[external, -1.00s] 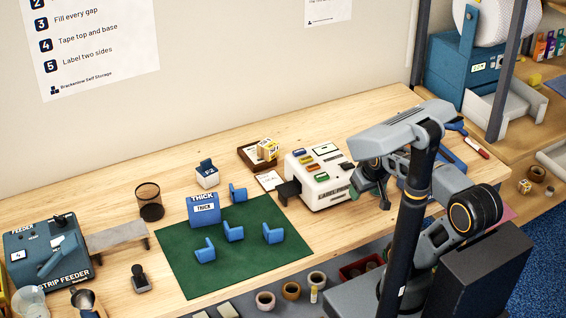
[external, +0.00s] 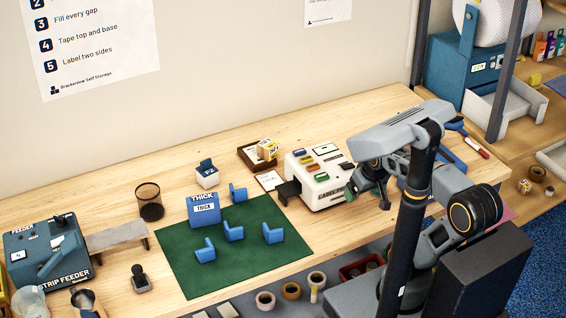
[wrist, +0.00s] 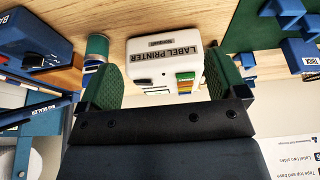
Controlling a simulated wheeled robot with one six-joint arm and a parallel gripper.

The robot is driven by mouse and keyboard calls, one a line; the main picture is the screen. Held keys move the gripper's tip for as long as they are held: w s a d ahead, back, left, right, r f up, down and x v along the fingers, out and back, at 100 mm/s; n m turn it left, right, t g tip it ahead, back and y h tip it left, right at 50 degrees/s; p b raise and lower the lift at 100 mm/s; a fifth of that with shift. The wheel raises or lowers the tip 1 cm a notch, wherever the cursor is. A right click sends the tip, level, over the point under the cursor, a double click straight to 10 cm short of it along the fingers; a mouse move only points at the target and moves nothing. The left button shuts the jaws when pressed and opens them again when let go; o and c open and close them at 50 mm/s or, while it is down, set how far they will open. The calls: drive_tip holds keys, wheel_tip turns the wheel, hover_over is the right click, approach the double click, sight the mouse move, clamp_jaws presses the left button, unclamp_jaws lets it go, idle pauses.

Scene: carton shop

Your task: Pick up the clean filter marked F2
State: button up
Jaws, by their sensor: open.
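My gripper (external: 366,192) hangs over the bench at the right, beside the white label printer (external: 322,190). In the wrist view my gripper (wrist: 163,70) shows two green-padded fingers spread wide with nothing held between them. The label printer (wrist: 150,52) shows beyond the gap between the fingers, apart from them as far as I can tell.
A green mat (external: 185,272) bears several blue brackets and a blue THICK block (external: 203,212). A brown tray (external: 248,158) with a yellow box stands behind. The strip feeder (external: 48,252) is far left. Bare wood lies along the back left.

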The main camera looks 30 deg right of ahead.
sight(208, 169)
drive_tip(key=w+a+m+t+y+b, duration=0.25)
drive_tip(key=w+a+m, duration=0.6)
drive_tip(key=w, duration=0.45)
drive_tip(key=w+a+m+t+y+b, duration=0.1)
drive_tip(key=w+a+m+t+y, duration=0.15)
drive_tip(key=w+a+m, duration=0.85)
drive_tip(key=w+a+f+m+t, duration=0.1)
drive_tip(key=w+a+f+m, duration=0.1)
drive_tip(key=w+a+m, duration=0.1)
drive_tip(key=w+a+f+m+t+h+b, duration=0.1)
drive_tip(key=w+a+f+m, duration=0.2)
drive_tip(key=w+m, duration=0.2)
drive_tip(key=w+a+f+m+t+h, duration=0.1)
drive_tip(key=w+a+f+m+t, duration=0.1)
drive_tip(key=w+a+f+m, duration=0.1)
drive_tip(key=shift+w+a+f+m, duration=0.15)
drive_tip(key=shift+w+m, duration=0.25)
drive_tip(key=shift+m, duration=0.1)
drive_tip(key=shift+w+a+f+m, duration=0.1)
drive_tip(key=shift+w+a+m, duration=0.05)
drive_tip(key=shift+w+m, duration=0.25)
drive_tip(key=shift+w+a+f+m, duration=0.3)
drive_tip(key=shift+w+f+m, duration=0.15)
drive_tip(key=shift+m, duration=0.3)
drive_tip(key=shift+p+x, duration=1.6)
drive_tip(key=shift+x, duration=1.15)
drive_tip(key=shift+w+f+p, duration=0.3)
drive_tip(key=shift+w, duration=0.35)
